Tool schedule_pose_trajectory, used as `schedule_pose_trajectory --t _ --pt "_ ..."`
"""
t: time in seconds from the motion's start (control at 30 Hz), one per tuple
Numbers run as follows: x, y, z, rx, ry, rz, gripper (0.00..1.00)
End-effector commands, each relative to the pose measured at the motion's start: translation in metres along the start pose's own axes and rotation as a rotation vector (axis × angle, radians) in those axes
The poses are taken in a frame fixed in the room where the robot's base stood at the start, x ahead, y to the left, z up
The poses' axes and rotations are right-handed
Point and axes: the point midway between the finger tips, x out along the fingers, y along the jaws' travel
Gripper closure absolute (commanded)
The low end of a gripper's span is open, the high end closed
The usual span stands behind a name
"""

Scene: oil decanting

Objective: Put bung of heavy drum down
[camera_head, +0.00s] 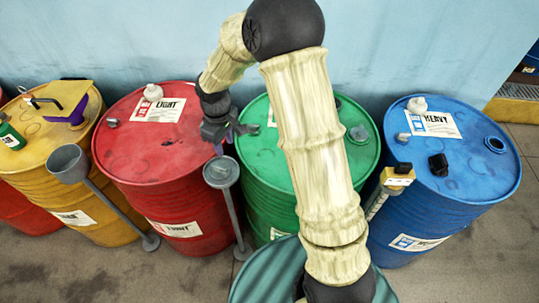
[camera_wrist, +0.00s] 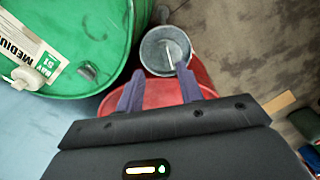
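The heavy drum (camera_head: 455,190) is blue, labelled HEAVY, and stands at the right in the head view. Its round bung hole (camera_head: 495,144) is open near the right of the lid. A small black piece, seemingly the bung (camera_head: 438,164), lies on the lid left of the hole. My gripper (camera_head: 234,138) is far to the left, between the red and green drums. In the wrist view my gripper (camera_wrist: 160,72) has its two purple fingers spread, with nothing between them. The heavy drum is not in the wrist view.
The red drum (camera_head: 130,155) and green drum (camera_head: 258,160) flank my gripper. A grey cup on a stand (camera_head: 221,172) is close below it. A yellow-headed device (camera_head: 397,178) stands left of the blue drum. A white-capped bottle (camera_head: 417,104) sits on the blue lid.

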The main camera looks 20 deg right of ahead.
Motion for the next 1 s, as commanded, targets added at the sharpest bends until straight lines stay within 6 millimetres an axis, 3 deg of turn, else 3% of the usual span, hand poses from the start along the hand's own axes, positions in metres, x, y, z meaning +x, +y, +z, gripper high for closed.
schedule_pose_trajectory --t 0.3,0.53,0.7,1.0 --pt "-0.051 -0.004 0.105 0.390 0.084 0.064 0.63" --pt "-0.072 -0.023 0.180 0.704 0.174 0.086 0.63" --pt "-0.074 -0.032 0.202 0.808 0.206 0.087 0.63" --pt "-0.074 -0.033 0.203 0.811 0.206 0.086 0.63"
